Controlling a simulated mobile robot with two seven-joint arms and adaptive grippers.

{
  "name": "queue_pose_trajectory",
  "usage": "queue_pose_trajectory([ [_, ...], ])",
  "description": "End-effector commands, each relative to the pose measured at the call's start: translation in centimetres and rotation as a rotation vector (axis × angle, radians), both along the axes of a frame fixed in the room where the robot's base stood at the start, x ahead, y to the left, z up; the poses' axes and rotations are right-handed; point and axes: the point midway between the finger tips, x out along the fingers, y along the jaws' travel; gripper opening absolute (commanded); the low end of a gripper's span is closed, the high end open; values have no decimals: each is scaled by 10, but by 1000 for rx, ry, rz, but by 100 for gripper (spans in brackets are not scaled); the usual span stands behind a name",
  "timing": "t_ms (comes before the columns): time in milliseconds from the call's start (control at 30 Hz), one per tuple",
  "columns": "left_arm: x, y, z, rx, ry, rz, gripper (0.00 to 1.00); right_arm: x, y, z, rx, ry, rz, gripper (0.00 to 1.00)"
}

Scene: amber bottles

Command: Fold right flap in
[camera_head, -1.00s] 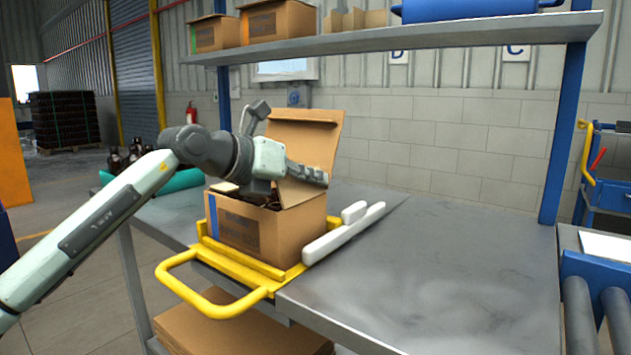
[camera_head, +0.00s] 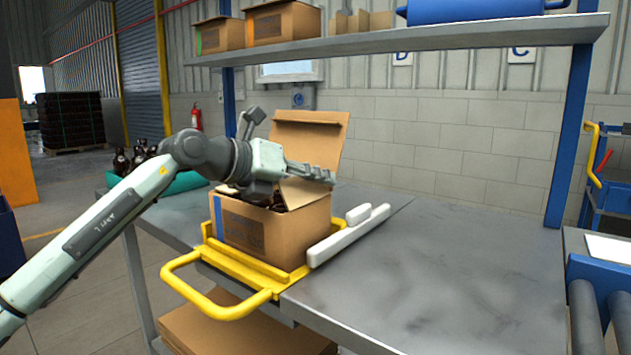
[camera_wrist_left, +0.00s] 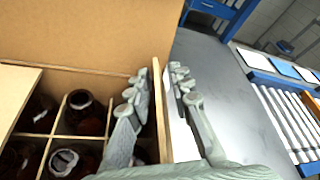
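The open cardboard box (camera_head: 270,238) stands on the yellow-framed fixture at the table's left end. Its tall back flap (camera_head: 322,135) stands up, and in the left wrist view this flap (camera_wrist_left: 85,35) fills the upper left. The right flap (camera_wrist_left: 160,112) shows nearly edge-on as a thin upright strip at the box's right side. My left gripper (camera_head: 310,173) is above the box, pointing right. In the wrist view its fingers (camera_wrist_left: 161,84) are apart, one on each side of that strip. Whether they touch it is unclear. My right gripper is not in view.
Brown bottles (camera_wrist_left: 78,112) stand in divided cells inside the box. A yellow fixture (camera_head: 220,302) and a white rail (camera_head: 350,238) border the box. The grey table (camera_head: 460,270) is clear to the right. A shelf (camera_head: 420,42) with boxes hangs above.

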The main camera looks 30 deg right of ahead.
Motion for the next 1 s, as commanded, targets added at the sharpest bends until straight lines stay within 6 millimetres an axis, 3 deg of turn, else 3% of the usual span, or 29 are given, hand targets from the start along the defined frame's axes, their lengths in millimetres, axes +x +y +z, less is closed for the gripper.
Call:
queue_pose_trajectory([
  [367, 0, 5, 1, 2, -1, 1, 25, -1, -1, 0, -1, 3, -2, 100],
  [800, -16, 83, 29, 2, -2, 2, 25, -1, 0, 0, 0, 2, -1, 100],
  [1000, -21, 106, 38, 1, -1, 1, 25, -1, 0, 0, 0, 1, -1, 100],
])
